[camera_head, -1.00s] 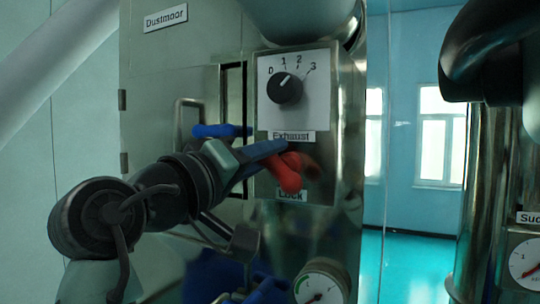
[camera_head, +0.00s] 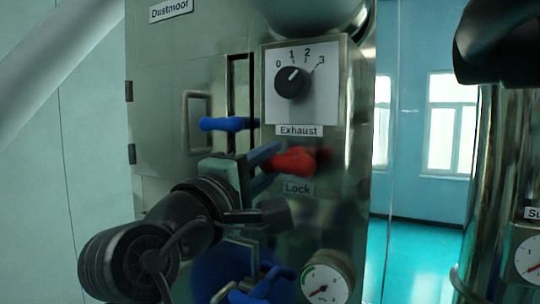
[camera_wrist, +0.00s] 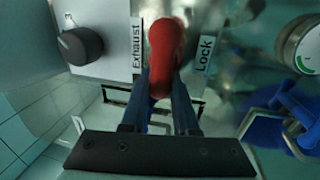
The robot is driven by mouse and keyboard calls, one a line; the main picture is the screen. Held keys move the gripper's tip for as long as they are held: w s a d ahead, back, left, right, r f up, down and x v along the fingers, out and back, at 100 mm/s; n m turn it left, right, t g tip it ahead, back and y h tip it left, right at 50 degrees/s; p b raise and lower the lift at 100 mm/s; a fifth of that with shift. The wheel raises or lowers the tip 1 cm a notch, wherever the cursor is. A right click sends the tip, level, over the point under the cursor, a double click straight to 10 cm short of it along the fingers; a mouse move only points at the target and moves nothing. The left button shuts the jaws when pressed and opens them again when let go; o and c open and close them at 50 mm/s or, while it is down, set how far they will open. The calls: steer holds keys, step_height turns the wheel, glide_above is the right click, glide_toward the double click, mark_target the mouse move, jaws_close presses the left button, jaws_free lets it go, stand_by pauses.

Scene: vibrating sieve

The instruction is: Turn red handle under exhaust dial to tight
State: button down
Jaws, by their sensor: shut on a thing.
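The red handle (camera_head: 292,161) sits on the metal panel between the "Exhaust" label and the "Lock" label (camera_head: 299,188). It lies nearly level, its grip end pointing left. The exhaust dial (camera_head: 291,82) is black, above it on a white plate. My gripper (camera_head: 273,164) comes from the lower left and is shut on the handle's left end, one blue finger above and one below. In the wrist view the handle (camera_wrist: 167,42) runs in between the two fingers (camera_wrist: 163,80), which partly hide its end.
A blue handle (camera_head: 224,124) and a metal door pull (camera_head: 196,122) are just above and left of my gripper. Blue parts (camera_head: 262,287) and a gauge (camera_head: 326,284) are below. A metal cylinder (camera_head: 487,190) stands at the right.

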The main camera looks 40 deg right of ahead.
steer(key=shift+n, duration=0.3)
steer(key=c, duration=0.7)
jaws_free()
steer(key=shift+a+f, duration=0.1)
steer(key=shift+s+a+f+b, duration=0.15)
steer(key=shift+a+b, duration=0.1)
steer(key=shift+b, duration=0.1)
steer(key=shift+b+v, duration=3.1)
steer(key=shift+v, duration=2.95)
steer(key=shift+s, duration=0.1)
